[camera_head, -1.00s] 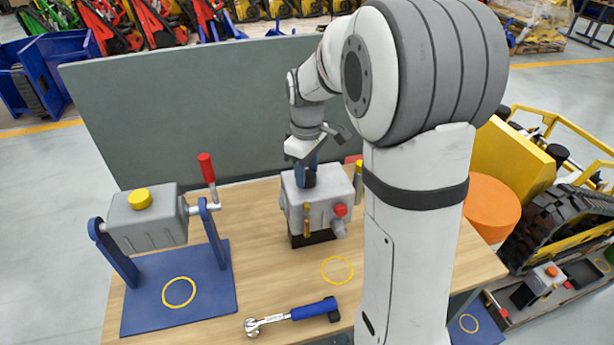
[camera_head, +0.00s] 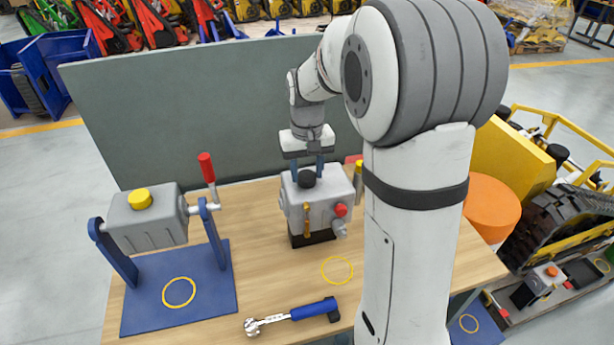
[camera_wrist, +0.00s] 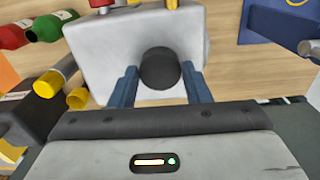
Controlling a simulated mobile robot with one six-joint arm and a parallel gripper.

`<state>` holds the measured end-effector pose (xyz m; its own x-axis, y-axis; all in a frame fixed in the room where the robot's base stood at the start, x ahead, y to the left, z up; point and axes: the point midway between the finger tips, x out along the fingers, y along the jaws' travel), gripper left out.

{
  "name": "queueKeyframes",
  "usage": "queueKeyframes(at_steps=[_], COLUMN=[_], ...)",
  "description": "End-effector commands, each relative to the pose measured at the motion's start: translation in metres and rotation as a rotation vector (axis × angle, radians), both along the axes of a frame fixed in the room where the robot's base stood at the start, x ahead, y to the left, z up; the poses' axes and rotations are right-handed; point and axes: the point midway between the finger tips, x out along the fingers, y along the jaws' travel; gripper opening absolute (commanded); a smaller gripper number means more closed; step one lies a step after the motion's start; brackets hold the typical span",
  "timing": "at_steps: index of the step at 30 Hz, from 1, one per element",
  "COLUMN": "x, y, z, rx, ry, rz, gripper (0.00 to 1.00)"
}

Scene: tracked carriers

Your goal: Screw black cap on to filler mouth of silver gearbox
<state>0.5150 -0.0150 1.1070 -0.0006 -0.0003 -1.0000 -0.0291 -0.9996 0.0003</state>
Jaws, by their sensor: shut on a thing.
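The silver gearbox (camera_head: 325,207) stands upright on a black base at the back middle of the table; its top also shows in the wrist view (camera_wrist: 110,45). The round black cap (camera_head: 306,179) sits at the top of the gearbox, over where the filler mouth would be; the mouth itself is hidden. My gripper (camera_head: 307,172) is directly above the gearbox, pointing down. In the wrist view, its blue fingers (camera_wrist: 158,74) lie on either side of the black cap (camera_wrist: 160,68), shut on it. I cannot tell how far the cap is threaded.
A grey box with a yellow cap (camera_head: 140,199) hangs in a blue stand with a red-handled crank (camera_head: 207,170) at left. A blue-handled ratchet (camera_head: 293,315) lies at the front. A grey panel (camera_head: 200,110) closes the back.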

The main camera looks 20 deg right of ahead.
Motion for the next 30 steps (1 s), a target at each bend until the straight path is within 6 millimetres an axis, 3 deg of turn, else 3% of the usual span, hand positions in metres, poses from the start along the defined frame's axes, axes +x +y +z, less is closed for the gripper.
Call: queueKeyframes(at_steps=[2, 3, 12, 22, 30], x=[0.000, 0.000, 0.000, 0.000, 0.001], y=[0.000, 0.000, 0.000, 0.000, 0.000], z=[0.000, 0.000, 0.000, 0.007, 0.051], rx=[-0.001, -0.001, 0.000, 0.000, 0.000], ry=[-0.001, -0.001, 0.000, -0.002, -0.004], rz=[-0.061, -0.076, -0.068, -0.067, -0.068], gripper=[0.24, 0.44, 0.69, 0.69, 0.69])
